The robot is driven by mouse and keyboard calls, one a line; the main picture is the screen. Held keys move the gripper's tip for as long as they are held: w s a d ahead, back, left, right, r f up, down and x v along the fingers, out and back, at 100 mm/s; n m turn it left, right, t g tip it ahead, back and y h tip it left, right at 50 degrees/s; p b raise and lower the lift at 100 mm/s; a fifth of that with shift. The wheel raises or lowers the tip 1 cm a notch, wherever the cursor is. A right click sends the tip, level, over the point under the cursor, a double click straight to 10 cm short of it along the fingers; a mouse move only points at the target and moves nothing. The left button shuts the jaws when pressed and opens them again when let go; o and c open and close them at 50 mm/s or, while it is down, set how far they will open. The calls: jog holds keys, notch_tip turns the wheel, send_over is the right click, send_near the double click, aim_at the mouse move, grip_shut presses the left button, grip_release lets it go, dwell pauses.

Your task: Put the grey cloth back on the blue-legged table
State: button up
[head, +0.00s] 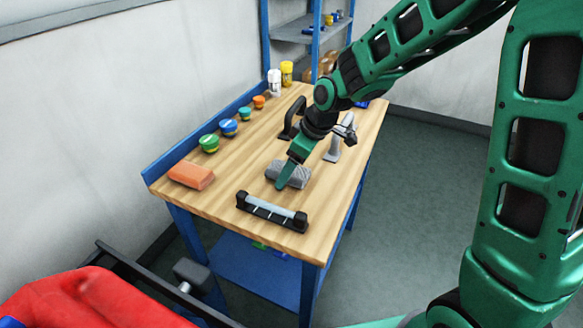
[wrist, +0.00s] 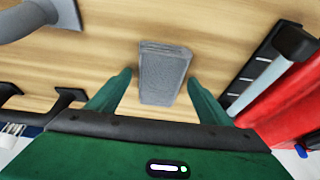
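The grey cloth (head: 299,177) is a folded block lying on the wooden top of the blue-legged table (head: 240,184), or just above it; I cannot tell which. My gripper (head: 285,178) reaches down over the cloth from above, and a green finger hides part of it. In the wrist view the cloth (wrist: 164,72) lies between the two green fingertips of my gripper (wrist: 159,80). The fingers are apart, with a visible gap on the left side and a narrow one on the right. They do not look closed on it.
A black holder with a pale bar (head: 271,212) stands at the table's near edge. An orange block (head: 191,175) and several small round containers (head: 228,127) line the left side. A grey handled item (head: 335,147) stands close right of my gripper. Bare wood lies left of the cloth.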

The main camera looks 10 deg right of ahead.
jog(key=v, duration=1.2)
jog(key=s+d+m+h, duration=0.1)
jog(key=s+d+m, duration=0.45)
jog(key=d, duration=0.45)
jog(key=s+d+m+h, duration=0.2)
jog(key=s+d+m, duration=0.3)
jog(key=d, duration=0.4)
jog(key=s+d+f+m+g, duration=0.1)
jog(key=s+d+m, duration=0.2)
jog(key=s, duration=0.6)
jog(key=s+d+f+m+g, duration=0.1)
jog(key=s+d+m, duration=0.3)
jog(key=s+d, duration=0.2)
jog(key=s, duration=0.2)
jog(key=shift+s+f+g, duration=0.3)
jog(key=shift+s, duration=0.05)
jog(key=shift+w, duration=0.1)
jog(key=shift+w+f+h, duration=0.25)
jog(key=shift+w+h, duration=0.05)
jog(key=shift+w, duration=0.35)
